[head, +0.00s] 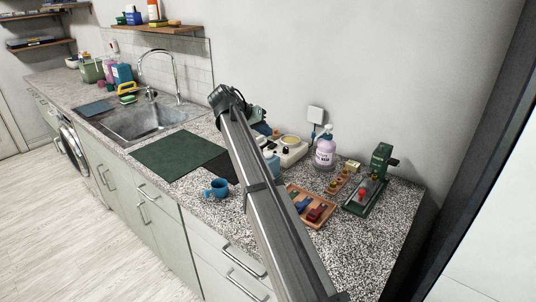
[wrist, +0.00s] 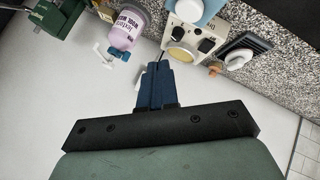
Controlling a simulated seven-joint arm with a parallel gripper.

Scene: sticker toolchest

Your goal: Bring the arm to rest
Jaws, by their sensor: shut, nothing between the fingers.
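My gripper (wrist: 156,78) is shut and empty. Its blue fingers are together in the wrist view, in front of the plain wall. In the head view, my arm reaches up across the counter from the lower right. The dark green gripper body (head: 256,113) shows just behind the arm's bend, above the back of the counter. The fingers are partly hidden there by my own arm. No object touches the fingers in the wrist view.
A cream device with a round dial (head: 291,150) and a lilac bottle (head: 324,152) stand near the wall. A wooden tray (head: 318,220), a green machine (head: 381,160) and a blue mug (head: 217,189) are on the counter. Left lie a green mat (head: 178,153) and sink (head: 150,122).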

